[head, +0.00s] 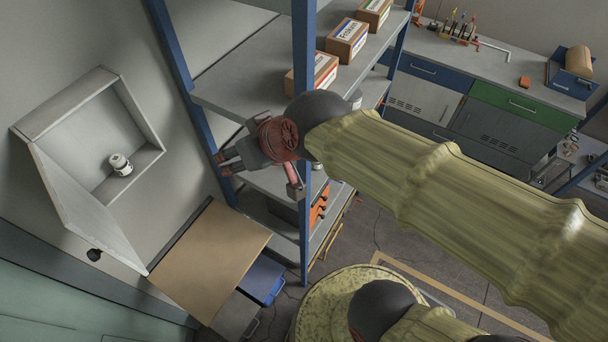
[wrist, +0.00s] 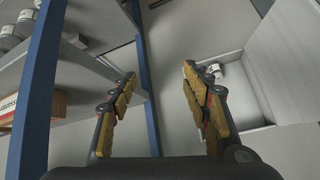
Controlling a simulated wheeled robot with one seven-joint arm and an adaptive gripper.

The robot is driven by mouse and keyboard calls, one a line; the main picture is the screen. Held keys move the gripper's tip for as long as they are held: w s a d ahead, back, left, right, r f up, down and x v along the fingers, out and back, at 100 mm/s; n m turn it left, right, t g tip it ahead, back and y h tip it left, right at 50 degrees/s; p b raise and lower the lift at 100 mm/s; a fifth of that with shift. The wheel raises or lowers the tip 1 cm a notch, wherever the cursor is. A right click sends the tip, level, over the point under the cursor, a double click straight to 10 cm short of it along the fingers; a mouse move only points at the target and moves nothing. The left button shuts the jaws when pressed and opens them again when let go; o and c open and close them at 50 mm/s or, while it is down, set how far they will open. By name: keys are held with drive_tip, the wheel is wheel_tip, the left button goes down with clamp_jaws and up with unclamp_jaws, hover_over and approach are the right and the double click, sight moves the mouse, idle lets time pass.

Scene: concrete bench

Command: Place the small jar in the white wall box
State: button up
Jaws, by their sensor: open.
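The small jar (head: 121,168), white with a grey band, stands inside the white wall box (head: 157,153), on its bottom near the middle. The box hangs on the wall at the left, its door (head: 85,210) swung open. My gripper (head: 219,164) is open and empty, to the right of the box and apart from it, by the shelf rack. In the wrist view, my gripper's fingers (wrist: 160,76) are spread with nothing between them. The box (wrist: 290,60) is at the right there, and the jar (wrist: 219,70) is partly hidden behind the right finger.
A blue-posted shelf rack (head: 305,120) with several cartons (head: 347,40) stands close to my arm. A brown-topped table (head: 210,255) is below the box. A workbench (head: 480,75) lies at the back right. Bare wall lies between box and rack.

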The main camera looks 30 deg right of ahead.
drive_tip(key=s+d+f+m+g+h, duration=0.2)
drive_tip(key=s+d+h, duration=0.1)
drive_tip(key=s+d, duration=0.6)
drive_tip(key=shift+s+d+f, duration=0.3)
drive_tip(key=shift+s+d, duration=0.1)
drive_tip(key=shift+d, duration=0.4)
